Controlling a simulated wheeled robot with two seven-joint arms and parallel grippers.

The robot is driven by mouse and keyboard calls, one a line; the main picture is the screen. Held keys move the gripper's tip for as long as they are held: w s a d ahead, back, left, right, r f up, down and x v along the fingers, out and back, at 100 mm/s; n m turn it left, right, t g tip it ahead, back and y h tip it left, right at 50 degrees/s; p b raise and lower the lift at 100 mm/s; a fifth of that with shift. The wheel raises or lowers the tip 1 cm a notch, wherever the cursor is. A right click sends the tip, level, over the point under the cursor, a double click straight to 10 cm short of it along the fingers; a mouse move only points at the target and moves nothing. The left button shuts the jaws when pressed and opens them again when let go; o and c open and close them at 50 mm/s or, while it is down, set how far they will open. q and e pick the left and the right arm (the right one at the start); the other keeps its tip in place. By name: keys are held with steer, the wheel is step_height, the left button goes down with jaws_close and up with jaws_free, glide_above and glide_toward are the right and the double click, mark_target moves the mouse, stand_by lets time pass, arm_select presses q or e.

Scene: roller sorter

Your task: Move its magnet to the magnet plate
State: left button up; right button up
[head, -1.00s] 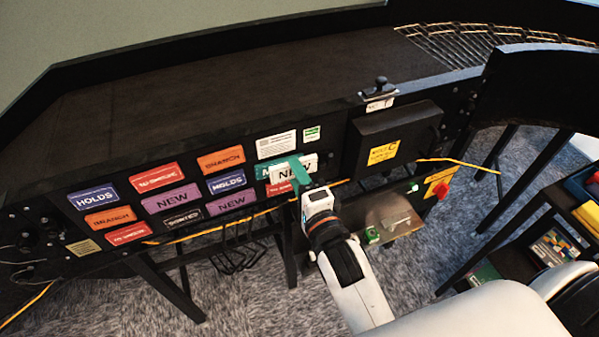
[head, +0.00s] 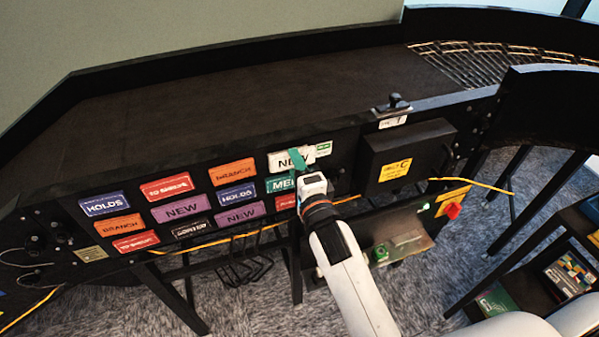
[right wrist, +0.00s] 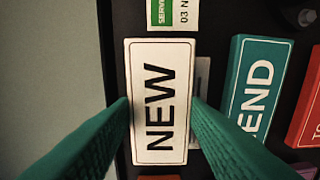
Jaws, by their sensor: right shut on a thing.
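My right gripper (head: 297,163) has green fingers and is shut on a white magnet reading NEW (right wrist: 160,100). In the head view the NEW magnet (head: 282,161) is at the panel's upper right, partly behind a green finger. In the right wrist view a pale label (right wrist: 201,75) peeks out behind its right edge; whether the magnet touches the panel cannot be told. A teal magnet (right wrist: 252,90) sits beside it, and also shows below it in the head view (head: 277,185). Which surface is the magnet plate is unclear. My left gripper is not in view.
Several coloured magnets, such as a blue HOLDS one (head: 104,204), fill the black panel left of my gripper. A black box with a yellow label (head: 410,150) juts out to the right. A yellow cord (head: 215,241) runs below. A green-and-white SERVICE label (head: 324,149) is close by.

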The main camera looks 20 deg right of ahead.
steer(key=shift+w, duration=0.35)
stand_by(0.4)
steer(key=o, duration=1.4)
steer(key=shift+s, duration=0.1)
